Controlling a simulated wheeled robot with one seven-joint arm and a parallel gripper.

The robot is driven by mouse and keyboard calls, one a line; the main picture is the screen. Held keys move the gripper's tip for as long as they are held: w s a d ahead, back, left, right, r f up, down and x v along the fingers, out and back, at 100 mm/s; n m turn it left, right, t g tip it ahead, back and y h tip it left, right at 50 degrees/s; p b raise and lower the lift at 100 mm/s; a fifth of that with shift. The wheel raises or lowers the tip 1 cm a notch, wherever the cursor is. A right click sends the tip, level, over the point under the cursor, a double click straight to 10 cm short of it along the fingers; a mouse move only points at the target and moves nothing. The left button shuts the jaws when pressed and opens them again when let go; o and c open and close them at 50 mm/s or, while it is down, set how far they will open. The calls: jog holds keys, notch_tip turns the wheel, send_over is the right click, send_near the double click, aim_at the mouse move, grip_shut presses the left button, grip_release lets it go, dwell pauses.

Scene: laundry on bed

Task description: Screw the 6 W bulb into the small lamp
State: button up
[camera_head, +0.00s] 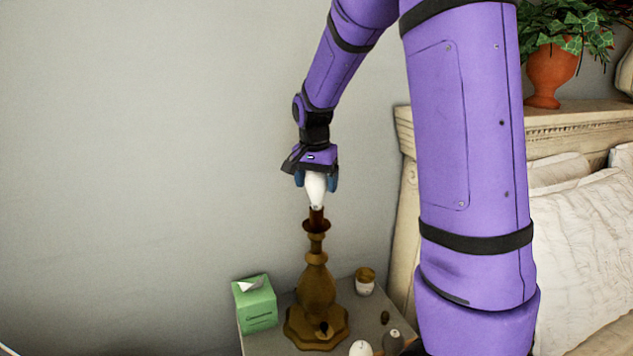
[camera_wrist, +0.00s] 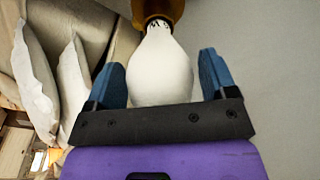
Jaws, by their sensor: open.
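The small lamp (camera_head: 316,290) is a brown turned base standing on the nightstand, with its socket (camera_head: 317,214) at the top. A white bulb (camera_head: 315,188) stands upright at the socket, its narrow end down at the socket's top. My gripper (camera_head: 316,182) is above the lamp, pointing down, with its blue fingers on either side of the bulb. In the wrist view the bulb (camera_wrist: 160,68) lies between the open fingers, with gaps on both sides. Its base end meets the brown socket (camera_wrist: 158,10). I cannot read a wattage on it.
On the nightstand (camera_head: 362,297) are a green tissue box (camera_head: 255,304), a white jar with a brown lid (camera_head: 365,283), and small items at the front, including a white rounded one (camera_head: 361,348). The bed with pillows (camera_head: 582,225) and a potted plant (camera_head: 553,70) are at right.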

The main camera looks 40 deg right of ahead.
jog(key=n, duration=0.5)
jog(key=shift+n, duration=0.3)
jog(key=shift+n+t+y, duration=0.3)
jog(key=shift+n+y, duration=0.3)
jog(key=shift+n, duration=1.9)
jog(key=c, duration=0.7)
jog(key=shift+m+h, duration=0.3)
jog(key=shift+m, duration=1.4)
jog(key=shift+c, duration=0.2)
jog(key=shift+m, duration=1.7)
